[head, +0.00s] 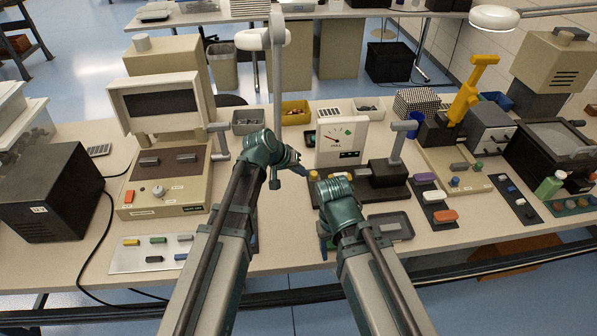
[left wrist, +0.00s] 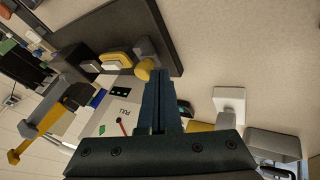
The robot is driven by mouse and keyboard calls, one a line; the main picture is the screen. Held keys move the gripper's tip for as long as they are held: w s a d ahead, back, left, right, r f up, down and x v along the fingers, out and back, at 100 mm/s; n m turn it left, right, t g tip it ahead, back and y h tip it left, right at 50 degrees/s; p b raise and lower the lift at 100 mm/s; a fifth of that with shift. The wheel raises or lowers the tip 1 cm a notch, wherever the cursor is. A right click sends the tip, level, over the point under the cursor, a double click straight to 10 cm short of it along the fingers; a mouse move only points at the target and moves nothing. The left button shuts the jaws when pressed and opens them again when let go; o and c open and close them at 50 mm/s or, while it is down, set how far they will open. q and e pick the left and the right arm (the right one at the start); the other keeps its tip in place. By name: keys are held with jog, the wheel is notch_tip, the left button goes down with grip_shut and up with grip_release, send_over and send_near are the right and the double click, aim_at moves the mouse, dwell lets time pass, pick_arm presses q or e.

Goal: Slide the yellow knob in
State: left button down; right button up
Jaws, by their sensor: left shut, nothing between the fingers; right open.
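The yellow knob (head: 313,174) shows at the left side of the gauge device, which has a white dial face (head: 341,143) and a dark base. In the left wrist view the yellow knob (left wrist: 143,70) is just left of my fingertips. My left gripper (head: 304,171) is shut and empty, its tips close beside the knob; I cannot tell whether they touch it. Its shut fingers also show in the left wrist view (left wrist: 160,76). My right gripper (head: 325,247) is open and low at the front of the table, partly hidden by its own arm.
A beige machine with a screen (head: 160,103) is at the left. Grey and yellow bins (head: 295,113) stand behind. A purple and a red-orange button (head: 444,216) lie to the right.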

pick_arm(q)
jog(key=d, duration=0.2)
jog(key=shift+w+d, duration=0.3)
jog(key=shift+d, duration=0.05)
pick_arm(e)
jog(key=shift+a, duration=0.15)
pick_arm(q)
jog(key=shift+d, duration=0.1)
